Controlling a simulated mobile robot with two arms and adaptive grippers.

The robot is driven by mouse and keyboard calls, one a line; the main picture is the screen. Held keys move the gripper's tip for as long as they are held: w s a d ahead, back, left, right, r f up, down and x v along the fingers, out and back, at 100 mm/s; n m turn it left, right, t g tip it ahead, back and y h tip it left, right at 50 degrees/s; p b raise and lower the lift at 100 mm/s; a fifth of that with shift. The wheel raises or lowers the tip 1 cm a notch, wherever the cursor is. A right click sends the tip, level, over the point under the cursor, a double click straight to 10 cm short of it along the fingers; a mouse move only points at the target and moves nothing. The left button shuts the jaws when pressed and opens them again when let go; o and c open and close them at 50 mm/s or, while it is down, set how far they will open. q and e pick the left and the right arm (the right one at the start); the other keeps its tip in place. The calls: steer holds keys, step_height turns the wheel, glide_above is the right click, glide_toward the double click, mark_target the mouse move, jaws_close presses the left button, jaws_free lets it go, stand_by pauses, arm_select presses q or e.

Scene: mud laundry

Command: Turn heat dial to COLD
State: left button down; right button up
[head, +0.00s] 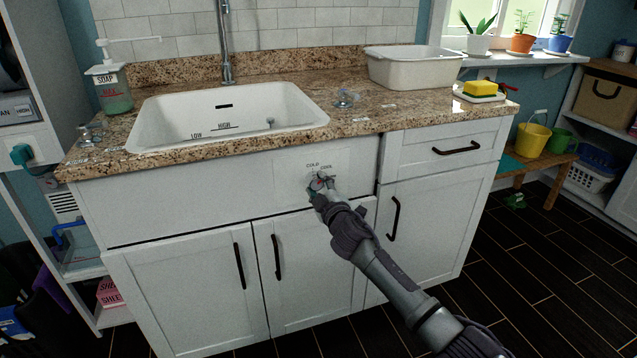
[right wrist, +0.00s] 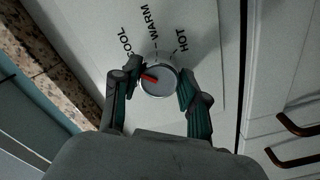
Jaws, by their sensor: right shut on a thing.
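The heat dial (right wrist: 158,82) is a round grey knob with a red pointer on the white cabinet front. My right gripper (right wrist: 154,88) has one finger on each side of the dial and is shut on it. In the right wrist view the red pointer aims left, toward the left finger, past COOL on the side away from WARM. COOL, WARM and HOT labels show around the dial there; the COLD label does not show. In the head view my right gripper (head: 320,185) covers most of the dial, with COLD and COOL readable above it. My left gripper is not in view.
The dial panel is below the granite counter (head: 358,117) and the white sink (head: 290,105). Cabinet doors with dark handles (head: 277,257) lie below, and a drawer (head: 425,140) is to the right. Dark floor is open at the right.

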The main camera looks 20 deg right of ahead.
steer(key=n+p, duration=0.1)
steer(key=n, duration=0.4)
steer(key=shift+r, duration=0.1)
arm_select(q)
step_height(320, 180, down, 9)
steer(key=p, duration=0.1)
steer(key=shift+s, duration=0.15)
arm_select(e)
steer(key=shift+n, duration=2)
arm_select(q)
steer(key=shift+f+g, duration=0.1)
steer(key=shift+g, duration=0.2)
arm_select(e)
steer(key=o, duration=1.1)
steer(key=shift+o, duration=0.2)
steer(key=s, duration=1.2)
steer(key=shift+d, duration=0.2)
